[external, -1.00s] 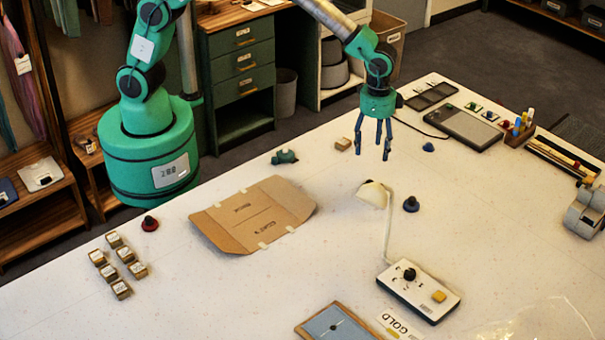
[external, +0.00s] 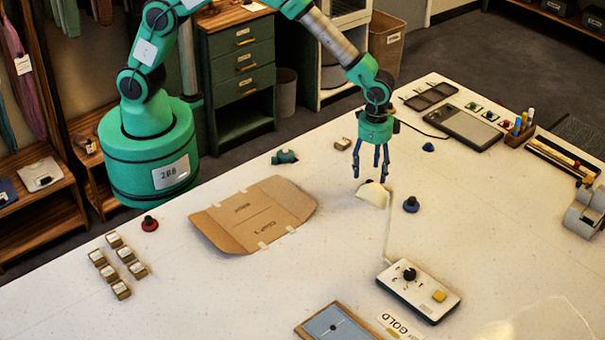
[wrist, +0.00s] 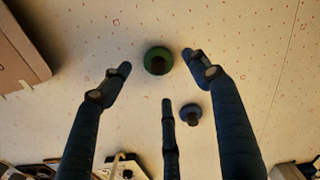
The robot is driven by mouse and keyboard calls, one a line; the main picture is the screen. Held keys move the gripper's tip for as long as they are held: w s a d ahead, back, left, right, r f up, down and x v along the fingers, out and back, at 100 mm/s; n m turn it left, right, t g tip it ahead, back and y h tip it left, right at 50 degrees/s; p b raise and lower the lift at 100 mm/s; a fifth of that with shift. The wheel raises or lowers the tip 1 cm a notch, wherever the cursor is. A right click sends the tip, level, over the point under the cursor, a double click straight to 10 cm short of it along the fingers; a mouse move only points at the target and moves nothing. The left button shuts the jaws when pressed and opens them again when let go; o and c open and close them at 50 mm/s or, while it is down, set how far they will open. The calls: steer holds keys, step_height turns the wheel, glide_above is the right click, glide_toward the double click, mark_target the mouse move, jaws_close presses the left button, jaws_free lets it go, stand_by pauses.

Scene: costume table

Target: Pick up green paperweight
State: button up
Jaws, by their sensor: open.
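The green paperweight (wrist: 158,60) is a round green base with a dark knob, standing on the pale table in the wrist view. It lies between and slightly beyond the two outer fingertips of my gripper (wrist: 158,75), with table visible around it and no clear contact. My gripper (external: 370,170) is open and empty, fingers pointing down above the table. In the external view I cannot make out the green paperweight; the pale domed thing (external: 373,194) below the fingers may hide it.
A similar blue paperweight (wrist: 191,115) stands close by, also in the external view (external: 411,205). A flattened cardboard piece (external: 232,222) lies left. A control box (external: 425,298) sits nearer the front. A red knobbed piece (external: 149,223) stands at the far left.

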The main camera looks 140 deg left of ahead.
mark_target(370, 182)
steer(key=shift+f, duration=0.1)
steer(key=shift+d+f, duration=0.1)
steer(key=shift+f, duration=2.4)
steer(key=c, duration=1.5)
